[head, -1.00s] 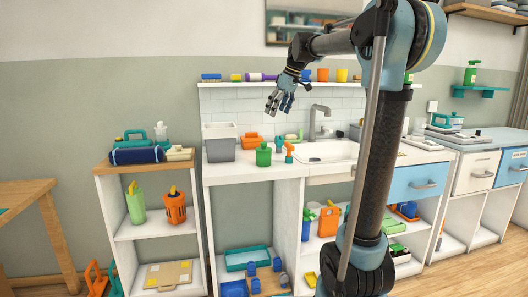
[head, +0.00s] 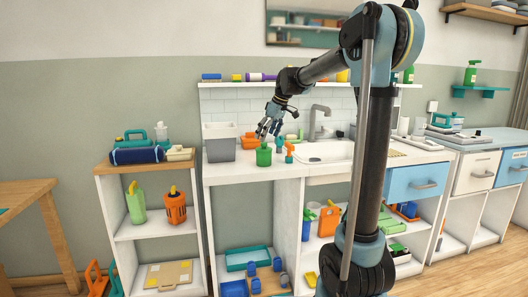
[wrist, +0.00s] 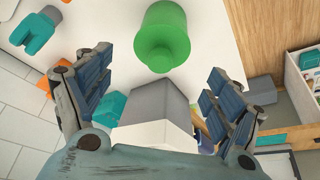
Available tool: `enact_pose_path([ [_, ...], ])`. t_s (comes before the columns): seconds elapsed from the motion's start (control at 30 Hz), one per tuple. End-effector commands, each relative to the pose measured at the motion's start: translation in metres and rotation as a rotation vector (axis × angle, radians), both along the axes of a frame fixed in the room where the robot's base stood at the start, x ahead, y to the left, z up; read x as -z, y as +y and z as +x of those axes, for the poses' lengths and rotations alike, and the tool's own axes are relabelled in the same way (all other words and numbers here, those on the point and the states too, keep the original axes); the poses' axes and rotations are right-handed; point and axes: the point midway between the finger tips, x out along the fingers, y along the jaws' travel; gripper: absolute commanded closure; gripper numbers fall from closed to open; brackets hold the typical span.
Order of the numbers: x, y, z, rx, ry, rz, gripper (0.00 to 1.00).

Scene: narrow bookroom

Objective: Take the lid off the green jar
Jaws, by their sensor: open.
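The green jar (head: 264,158) stands upright on the white counter, left of the sink. Its green lid appears to be on it. The jar also shows from above at the top middle of the wrist view (wrist: 172,25), with a round knob-like part towards me. My gripper (head: 268,133) is open and empty, its fingers pointing down just above the jar in the head view. In the wrist view my fingers (wrist: 160,95) are spread wide, with the jar beyond them and not between them. I see no contact with the jar.
A grey bin (head: 219,145) stands left of the jar. An orange item (head: 249,141) is behind it. A small orange and teal item (head: 289,152) stands close on its right, before the sink (head: 325,151). The counter's front edge is close to the jar.

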Motion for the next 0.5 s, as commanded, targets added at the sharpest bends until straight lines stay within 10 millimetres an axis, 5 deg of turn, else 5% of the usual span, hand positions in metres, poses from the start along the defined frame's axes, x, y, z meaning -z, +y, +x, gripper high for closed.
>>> enact_pose_path([
  [0.5,0.047,0.017,0.01,-0.001,0.0,0.0,0.15],
])
